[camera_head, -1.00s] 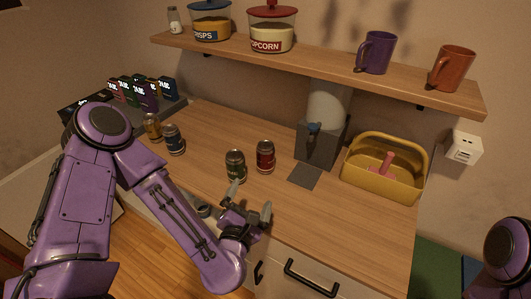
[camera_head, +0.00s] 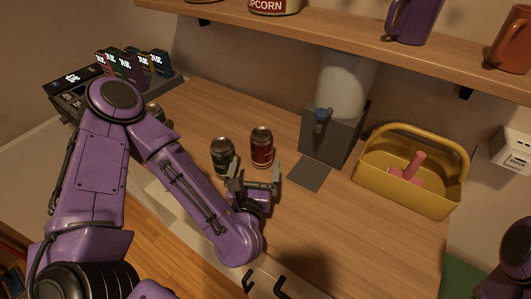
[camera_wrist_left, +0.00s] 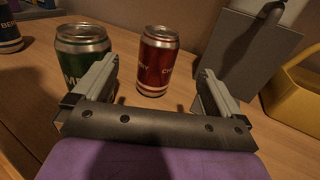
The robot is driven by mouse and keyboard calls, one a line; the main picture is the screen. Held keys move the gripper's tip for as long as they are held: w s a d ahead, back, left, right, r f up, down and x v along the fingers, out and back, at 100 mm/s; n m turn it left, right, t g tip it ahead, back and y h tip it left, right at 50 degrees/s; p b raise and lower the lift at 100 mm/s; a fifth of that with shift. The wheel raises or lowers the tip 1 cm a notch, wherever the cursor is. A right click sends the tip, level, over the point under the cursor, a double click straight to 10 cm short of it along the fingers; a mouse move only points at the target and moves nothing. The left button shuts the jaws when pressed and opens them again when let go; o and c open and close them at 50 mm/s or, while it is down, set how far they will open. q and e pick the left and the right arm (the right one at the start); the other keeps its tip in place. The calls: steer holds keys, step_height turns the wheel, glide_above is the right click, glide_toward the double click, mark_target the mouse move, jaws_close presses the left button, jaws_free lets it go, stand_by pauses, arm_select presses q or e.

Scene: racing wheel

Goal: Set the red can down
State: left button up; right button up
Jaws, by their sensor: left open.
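The red can (camera_head: 261,146) stands upright on the wooden counter, between the green can and the grey dispenser. It also shows in the left wrist view (camera_wrist_left: 158,60), beyond and between my open fingertips. My left gripper (camera_head: 256,183) is open and empty, just in front of the red can and not closed around it. In the left wrist view the left finger (camera_wrist_left: 100,78) is close to the green can (camera_wrist_left: 80,55). Only part of my right arm shows at the right edge of the head view; its gripper is out of view.
The green can (camera_head: 222,157) stands just left of the red can. A grey dispenser (camera_head: 331,130) with a dark mat (camera_head: 309,172) stands right of it. A yellow basket (camera_head: 408,180) is farther right. A shelf (camera_head: 300,28) with mugs overhangs the back. The front right counter is clear.

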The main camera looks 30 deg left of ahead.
mark_target(259, 147)
arm_select(q)
steer(key=shift+w+f, duration=0.25)
steer(key=shift+f, duration=0.05)
steer(key=p+x, duration=0.3)
steer(key=x, duration=0.1)
steer(key=shift+a+r, duration=0.15)
steer(key=shift+r, duration=0.05)
steer(key=shift+w+a, duration=0.2)
steer(key=shift+w, duration=0.15)
steer(key=p+x, duration=0.1)
steer(key=x, duration=0.1)
steer(key=p+x, duration=0.1)
steer(key=x, duration=0.2)
steer(key=shift+w+f, duration=0.25)
steer(key=shift+w, duration=0.1)
steer(key=c, duration=1.5)
